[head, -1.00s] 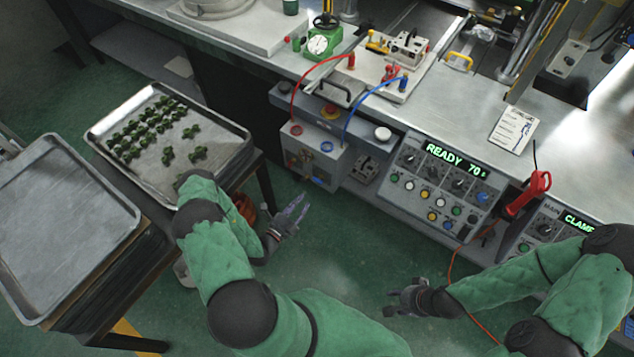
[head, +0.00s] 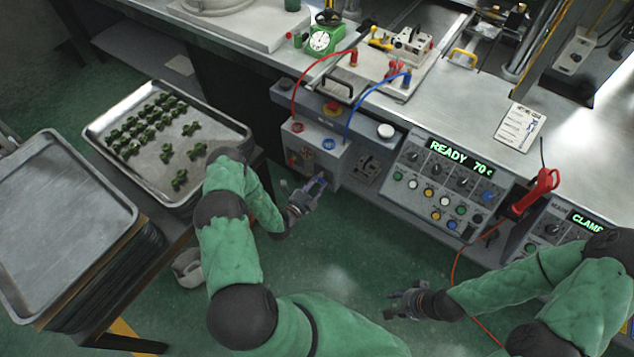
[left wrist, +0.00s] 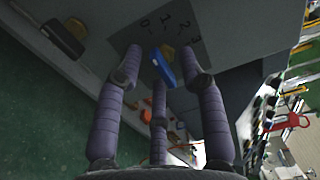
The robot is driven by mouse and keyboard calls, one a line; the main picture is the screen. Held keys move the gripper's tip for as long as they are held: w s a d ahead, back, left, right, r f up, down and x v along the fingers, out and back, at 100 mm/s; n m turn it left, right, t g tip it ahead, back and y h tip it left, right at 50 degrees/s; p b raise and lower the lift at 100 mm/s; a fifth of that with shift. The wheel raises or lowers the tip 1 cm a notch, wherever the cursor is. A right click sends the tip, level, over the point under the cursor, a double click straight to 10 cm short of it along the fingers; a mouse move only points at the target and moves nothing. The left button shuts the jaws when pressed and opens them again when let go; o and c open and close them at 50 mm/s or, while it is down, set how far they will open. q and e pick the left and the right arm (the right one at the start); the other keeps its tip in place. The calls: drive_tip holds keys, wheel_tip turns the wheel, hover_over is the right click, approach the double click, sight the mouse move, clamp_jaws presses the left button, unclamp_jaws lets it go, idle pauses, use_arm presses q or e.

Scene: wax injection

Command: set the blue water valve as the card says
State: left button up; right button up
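The blue water valve's handle (left wrist: 163,66) shows in the left wrist view on a brass-coloured hub, beside a dark scale plate (left wrist: 190,38) marked 0, 1, 2, 3. I cannot tell which number it points to. My left gripper (left wrist: 162,74) is open, its three fingers spread around the handle; contact is unclear. In the head view my left gripper (head: 308,194) is at the lower front of the grey box (head: 318,148). The white card (head: 520,126) lies on the bench at right, its writing too small to read. My right gripper (head: 405,302) is open and empty above the floor.
Red and blue hoses (head: 350,118) run from the box to the bench. A control panel (head: 445,185) reading READY 70 stands to the right. A tray (head: 105,165) of green parts is at left.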

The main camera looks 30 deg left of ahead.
use_arm(q)
clamp_jaws()
drive_tip(key=shift+a+r+m+p, duration=0.15)
drive_tip(key=shift+m+p, duration=0.5)
drive_tip(key=shift+m, duration=3.75)
drive_tip(key=shift+a+m+p, duration=0.15)
drive_tip(key=shift+m+p, duration=0.45)
drive_tip(key=shift+m, duration=3.8)
unclamp_jaws()
